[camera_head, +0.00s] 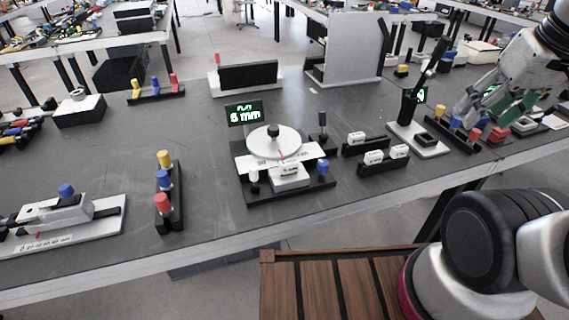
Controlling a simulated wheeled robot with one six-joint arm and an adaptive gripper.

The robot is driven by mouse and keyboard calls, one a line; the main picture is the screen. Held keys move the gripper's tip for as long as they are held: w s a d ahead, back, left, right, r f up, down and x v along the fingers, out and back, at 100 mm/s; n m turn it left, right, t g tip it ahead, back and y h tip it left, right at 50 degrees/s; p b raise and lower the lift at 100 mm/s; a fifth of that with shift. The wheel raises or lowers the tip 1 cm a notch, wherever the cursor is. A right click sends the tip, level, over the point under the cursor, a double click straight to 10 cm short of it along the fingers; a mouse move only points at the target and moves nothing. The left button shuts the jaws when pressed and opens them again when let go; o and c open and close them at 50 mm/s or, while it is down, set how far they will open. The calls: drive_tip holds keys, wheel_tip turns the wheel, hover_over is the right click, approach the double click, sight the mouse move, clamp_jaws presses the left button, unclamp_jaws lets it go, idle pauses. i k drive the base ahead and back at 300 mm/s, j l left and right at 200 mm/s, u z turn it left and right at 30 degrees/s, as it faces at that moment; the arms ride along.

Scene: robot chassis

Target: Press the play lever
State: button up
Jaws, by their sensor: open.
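No lever is visibly labelled play, so I cannot tell which part it is. A small upright black lever (323,126) stands at the back right of a device with a round white dial (273,141) and a green "5 mm" display (244,113). A taller, tilted black handle (431,68) rises from a black post on a white base (419,139), further right. My gripper (471,112) is at the upper right, open, above a row of coloured pegs (456,130) and right of the tall handle. Its fingertips partly overlap the things behind them.
White labelled blocks (375,157) sit in black holders between the two devices. A peg stand (166,192) and a white slide device (62,213) are at the left. A black panel (248,76) and an upright grey board (352,48) stand behind. The table between the left peg stands is clear.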

sight(254, 168)
drive_tip(key=k+j, duration=0.3)
drive_tip(key=j, duration=0.15)
drive_tip(key=k+j, duration=0.3)
drive_tip(key=j, duration=0.2)
drive_tip(key=k+j, duration=0.25)
drive_tip(key=j, duration=0.2)
drive_tip(key=j+z, duration=0.05)
